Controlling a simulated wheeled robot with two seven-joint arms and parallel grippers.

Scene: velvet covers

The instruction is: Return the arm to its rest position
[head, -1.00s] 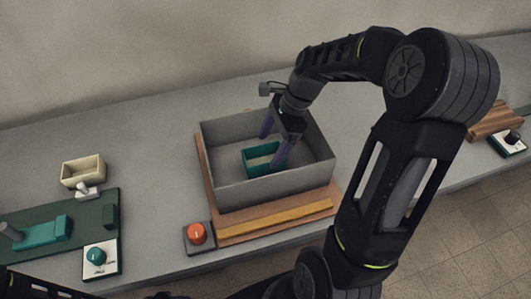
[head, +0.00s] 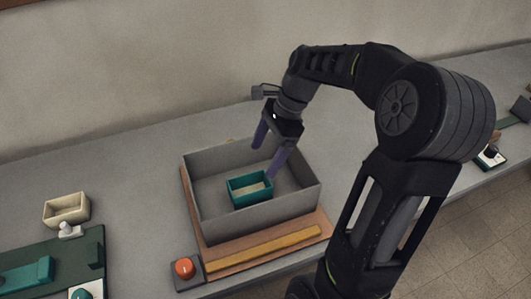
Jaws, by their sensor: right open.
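My right gripper (head: 270,156) hangs open and empty above the grey open box, its purple fingers spread apart. The arm reaches in from the right side of the head view. The grey box (head: 215,215) stands on a wooden board on the table. A small teal tray (head: 250,202) with a pale inside sits in the box, below and left of the fingertips. The fingers appear clear of the tray. My left gripper is out of view.
The board (head: 300,240) carries a yellow strip along its front. An orange-red knob (head: 184,267) sits at its front left corner. A cream tray (head: 67,209) and a dark green base (head: 60,262) with a teal block stand at left. Grey table (head: 130,180) is bare between them.

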